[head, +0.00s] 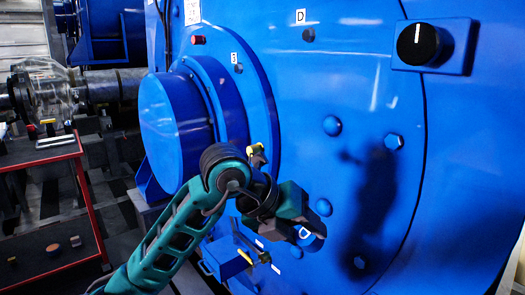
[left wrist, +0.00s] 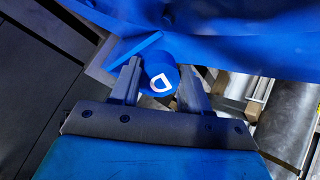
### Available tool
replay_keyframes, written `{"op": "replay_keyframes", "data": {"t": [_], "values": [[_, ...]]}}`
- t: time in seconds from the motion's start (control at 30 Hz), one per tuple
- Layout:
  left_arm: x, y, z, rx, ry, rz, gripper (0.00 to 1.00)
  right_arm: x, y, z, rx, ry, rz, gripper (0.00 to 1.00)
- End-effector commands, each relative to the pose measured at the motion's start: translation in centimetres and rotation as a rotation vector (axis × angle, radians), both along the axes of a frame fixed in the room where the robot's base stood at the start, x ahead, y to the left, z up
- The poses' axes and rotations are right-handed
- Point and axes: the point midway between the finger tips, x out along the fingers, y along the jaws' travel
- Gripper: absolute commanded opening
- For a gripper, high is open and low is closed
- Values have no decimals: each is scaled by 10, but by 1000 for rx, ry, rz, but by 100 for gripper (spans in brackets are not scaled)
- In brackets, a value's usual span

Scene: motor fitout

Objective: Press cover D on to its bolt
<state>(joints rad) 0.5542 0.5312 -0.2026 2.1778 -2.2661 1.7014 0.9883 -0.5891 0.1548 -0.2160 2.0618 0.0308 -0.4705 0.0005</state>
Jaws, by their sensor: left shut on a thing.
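My left gripper (head: 305,218) is shut on cover D (head: 304,233), a blue round cap with a white letter D. In the left wrist view, cover D (left wrist: 160,83) sits between the two fingers of my left gripper (left wrist: 163,88), its lettered end towards the camera. A white D label (head: 300,17) is high on the blue motor face, with a small dark bolt (head: 308,36) just below it. The gripper and cover are well below this bolt, apart from it. My right gripper is not in view.
The large blue motor face (head: 350,80) carries several other bolts and blue caps (head: 332,125). A blue drum-shaped housing (head: 172,130) stands out beside my left arm. A black knob (head: 418,44) sticks out at upper right. A red-framed cart (head: 85,190) is at left.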

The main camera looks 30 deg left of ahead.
Motion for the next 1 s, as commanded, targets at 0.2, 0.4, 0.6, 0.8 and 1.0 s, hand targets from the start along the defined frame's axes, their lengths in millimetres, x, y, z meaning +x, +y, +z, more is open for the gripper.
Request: {"op": "replay_keyframes", "data": {"t": [0.2,0.4,0.6,0.8,1.0], "values": [[59,39,77,-173,-282,67,13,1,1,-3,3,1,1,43],[94,65,161,-290,-481,95,13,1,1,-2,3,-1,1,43],[104,98,247,-360,-637,146,13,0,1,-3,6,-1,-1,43],[96,124,307,-394,-733,190,13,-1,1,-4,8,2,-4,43],[90,136,330,-404,-769,209,13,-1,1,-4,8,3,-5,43]]}}
